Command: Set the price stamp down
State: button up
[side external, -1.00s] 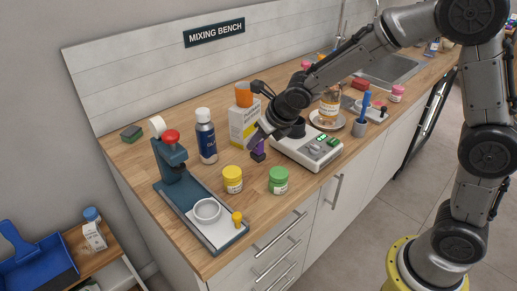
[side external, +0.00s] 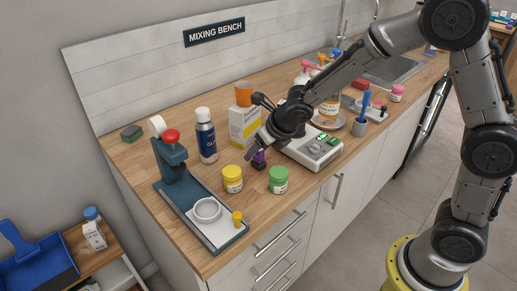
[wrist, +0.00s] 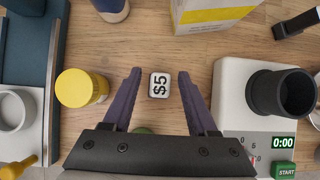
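My gripper (wrist: 159,73) is open, with a visible gap on each side of the stamp's top. In the side view my gripper (side external: 252,149) is just above and beside the stamp. The stamp's lower part is hidden in the wrist view.
The yellow-lidded jar (side external: 232,179) is left of the stamp and the green-lidded jar (side external: 278,180) is in front. The white scale (side external: 318,153) is close on the right. A yellow-and-white box (side external: 243,126) and dark blue bottle (side external: 206,138) stand behind.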

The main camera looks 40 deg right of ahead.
jog(key=v, duration=1.2)
jog(key=s+d+r+m, duration=0.1)
jog(key=s+d+m, duration=0.1)
jog(key=s+m, duration=0.9)
jog(key=s+d+r+m+g, duration=0.1)
jog(key=s+d+m, duration=0.2)
jog(key=s+m, duration=0.9)
jog(key=shift+s+d+r+m, duration=0.3)
jog(key=shift+s+r+m, duration=0.1)
jog(key=shift+m, duration=6.1)
